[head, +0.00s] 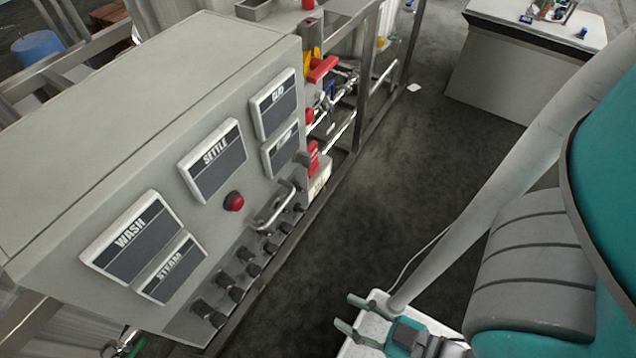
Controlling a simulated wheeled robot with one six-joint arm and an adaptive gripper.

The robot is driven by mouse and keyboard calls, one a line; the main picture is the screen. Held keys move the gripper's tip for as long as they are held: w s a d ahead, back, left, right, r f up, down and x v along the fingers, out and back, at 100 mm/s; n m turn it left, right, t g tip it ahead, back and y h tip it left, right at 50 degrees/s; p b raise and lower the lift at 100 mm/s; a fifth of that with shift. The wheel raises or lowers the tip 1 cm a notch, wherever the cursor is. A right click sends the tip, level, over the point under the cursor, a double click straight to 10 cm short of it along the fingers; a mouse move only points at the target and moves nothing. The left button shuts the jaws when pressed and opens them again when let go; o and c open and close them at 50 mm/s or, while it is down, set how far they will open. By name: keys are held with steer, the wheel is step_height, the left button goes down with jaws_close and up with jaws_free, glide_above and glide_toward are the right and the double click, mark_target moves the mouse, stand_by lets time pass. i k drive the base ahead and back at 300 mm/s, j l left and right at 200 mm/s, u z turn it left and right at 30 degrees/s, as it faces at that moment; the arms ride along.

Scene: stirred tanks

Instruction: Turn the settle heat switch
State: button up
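A grey control cabinet (130,110) fills the left of the head view. Its sloping front has a dark panel marked SETTLE (214,160), with a red button (233,202) below and right of it. A row of several black knobs (248,262) runs along the lower front. No heat label is readable, so I cannot tell which knob is the settle heat switch. My gripper (358,317) is at the bottom centre, open and empty. It is to the right of the cabinet and apart from the knobs.
Panels marked WASH (132,240) and STEAM (170,268) are at the cabinet's near end. A metal handle (272,210) sticks out above the knobs. A pipe frame with red valve handles (322,69) stands beyond. The dark floor (400,180) right of the cabinet is clear.

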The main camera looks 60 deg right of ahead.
mark_target(237, 293)
steer(key=k+l, duration=0.35)
steer(key=l, duration=0.15)
steer(key=k+l, duration=0.75)
steer(key=l, duration=0.2)
